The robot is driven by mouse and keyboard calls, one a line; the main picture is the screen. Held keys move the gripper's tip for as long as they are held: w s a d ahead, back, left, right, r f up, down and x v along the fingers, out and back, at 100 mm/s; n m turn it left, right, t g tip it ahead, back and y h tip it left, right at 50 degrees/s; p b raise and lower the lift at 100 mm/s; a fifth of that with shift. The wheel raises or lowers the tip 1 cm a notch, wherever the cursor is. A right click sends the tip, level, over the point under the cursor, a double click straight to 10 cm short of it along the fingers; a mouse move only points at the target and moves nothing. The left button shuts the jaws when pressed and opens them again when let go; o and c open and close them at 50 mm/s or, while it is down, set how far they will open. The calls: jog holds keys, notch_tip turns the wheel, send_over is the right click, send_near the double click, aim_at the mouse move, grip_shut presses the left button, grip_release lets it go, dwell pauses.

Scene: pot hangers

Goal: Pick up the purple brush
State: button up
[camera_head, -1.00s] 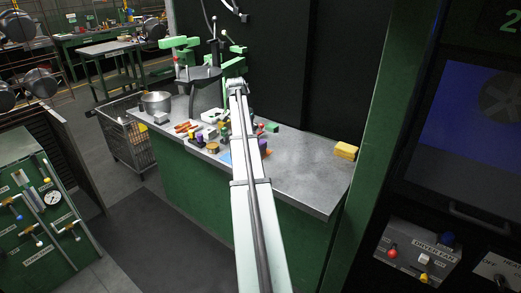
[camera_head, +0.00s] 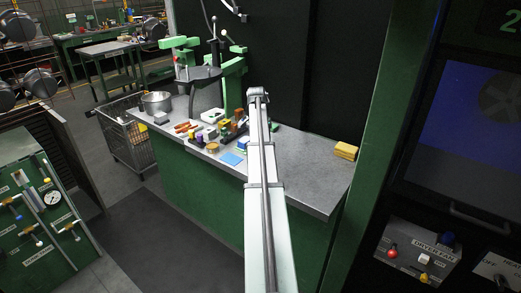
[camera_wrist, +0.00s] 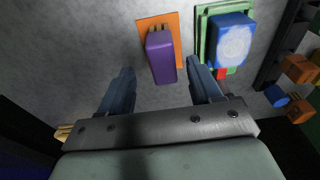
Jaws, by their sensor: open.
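In the wrist view the purple brush (camera_wrist: 160,50) lies on an orange square (camera_wrist: 144,24) on the grey bench top. Its long side points toward my gripper. My gripper (camera_wrist: 160,70) is open, with one blue-grey finger to the left of the brush and one to the right. Both fingers look apart from it, and nothing is held. How far my gripper is above the bench is hard to tell. In the head view my arm hides my gripper's fingers, and I cannot make out the brush.
Close to the right finger is a blue-and-white block (camera_wrist: 232,42) on a green square. Orange blocks (camera_wrist: 298,68) lie farther right. In the head view a yellow stack (camera_head: 346,150) sits at the bench's right end, with bare bench top (camera_head: 300,155) beside it. A metal pot (camera_head: 157,101) stands at left.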

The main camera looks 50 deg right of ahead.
jog(key=shift+w+d+f, duration=0.1)
jog(key=shift+d+f, duration=0.1)
jog(key=shift+f, duration=1.15)
jog(key=shift+w+d+f, duration=0.1)
jog(key=shift+d+f, duration=0.1)
jog(key=shift+f, duration=1.1)
jog(key=c, duration=1.1)
